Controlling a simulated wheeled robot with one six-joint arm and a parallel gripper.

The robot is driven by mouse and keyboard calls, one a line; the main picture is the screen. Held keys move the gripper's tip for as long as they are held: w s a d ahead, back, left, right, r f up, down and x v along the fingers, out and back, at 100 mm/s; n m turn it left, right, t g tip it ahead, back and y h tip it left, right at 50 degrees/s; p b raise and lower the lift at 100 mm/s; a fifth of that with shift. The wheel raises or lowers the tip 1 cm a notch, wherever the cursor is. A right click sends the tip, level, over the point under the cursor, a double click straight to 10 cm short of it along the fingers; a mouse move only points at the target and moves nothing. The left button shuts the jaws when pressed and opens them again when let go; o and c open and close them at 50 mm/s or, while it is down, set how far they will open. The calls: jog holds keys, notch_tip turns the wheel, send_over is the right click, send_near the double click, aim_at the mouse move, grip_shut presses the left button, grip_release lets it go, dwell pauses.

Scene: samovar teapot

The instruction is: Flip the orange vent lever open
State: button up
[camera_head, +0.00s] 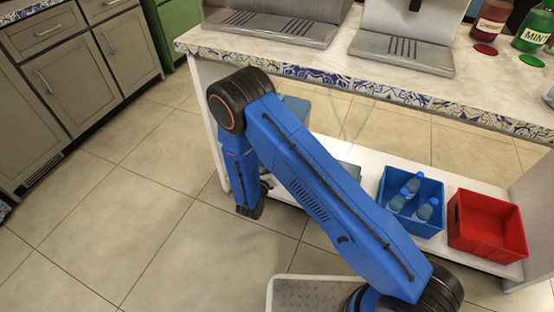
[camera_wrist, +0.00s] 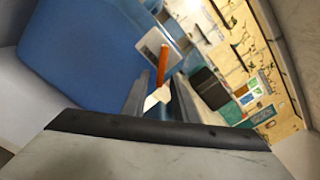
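An orange lever (camera_wrist: 164,61) shows in the wrist view as a thin, nearly upright bar just beyond my fingertips, with a pale piece (camera_wrist: 154,99) below it. My gripper (camera_wrist: 160,92) has its two dark fingers apart, one on each side of the lever's line. I cannot tell whether they touch the lever. In the head view my gripper (camera_head: 250,209) hangs low at the left end of the white counter unit. The lever does not show there.
A white-topped counter (camera_head: 350,72) with a patterned edge runs above a low white shelf (camera_head: 465,258). A blue bin (camera_head: 425,224) with several bottles and a red bin (camera_head: 487,226) stand on the shelf. Grey machines (camera_head: 402,52) stand on the counter. Tiled floor (camera_head: 130,200) at left is clear.

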grip_shut()
jog(key=shift+w+a+f+m, duration=0.1)
jog(key=shift+a+f+m, duration=0.05)
jog(key=shift+m, duration=0.35)
jog(key=shift+a+f+m, duration=0.1)
jog(key=shift+a+m, duration=0.05)
jog(key=shift+m, duration=0.35)
jog(key=shift+o, duration=0.9)
grip_release()
jog(key=v, duration=1.7)
jog(key=shift+s, duration=0.2)
